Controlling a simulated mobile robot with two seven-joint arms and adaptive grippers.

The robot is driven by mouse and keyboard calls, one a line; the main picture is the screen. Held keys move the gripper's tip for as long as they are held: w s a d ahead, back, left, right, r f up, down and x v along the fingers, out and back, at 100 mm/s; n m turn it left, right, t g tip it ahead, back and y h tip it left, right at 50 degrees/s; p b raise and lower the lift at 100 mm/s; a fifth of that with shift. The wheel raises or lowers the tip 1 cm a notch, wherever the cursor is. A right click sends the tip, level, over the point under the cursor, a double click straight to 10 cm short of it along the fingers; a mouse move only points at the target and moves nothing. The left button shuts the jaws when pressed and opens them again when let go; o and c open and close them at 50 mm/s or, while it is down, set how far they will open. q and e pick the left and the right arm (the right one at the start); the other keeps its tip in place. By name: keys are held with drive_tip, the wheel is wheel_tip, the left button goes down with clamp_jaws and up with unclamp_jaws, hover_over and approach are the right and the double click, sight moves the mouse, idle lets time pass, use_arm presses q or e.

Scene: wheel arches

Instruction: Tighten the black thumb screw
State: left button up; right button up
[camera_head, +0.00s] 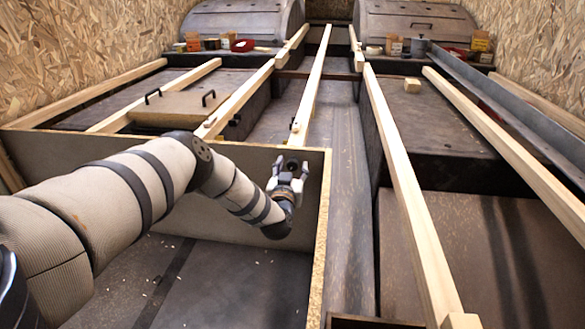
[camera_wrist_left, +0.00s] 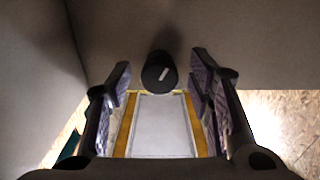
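The black thumb screw (camera_wrist_left: 158,72) shows in the left wrist view as a round black knob with a pale slanted mark on its face. It sticks out from a grey-brown panel. My left gripper (camera_head: 290,166) is at the inner side of the open box in the middle of the head view. Its fingers are spread, one on each side of the knob in the wrist view, with visible gaps between finger and knob. How far the fingertips reach along the knob is hard to tell. In the head view the gripper mostly hides this spot. My right gripper is not in view.
The box's wooden rim (camera_head: 321,230) runs close right of my left gripper. A long wooden beam (camera_head: 311,85) rises behind it. A board with black handles (camera_head: 185,106) lies at the back left. Small goods stand by the wheel arches (camera_head: 243,20). The box floor (camera_head: 240,290) is mostly clear.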

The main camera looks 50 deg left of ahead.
use_arm(q)
clamp_jaws()
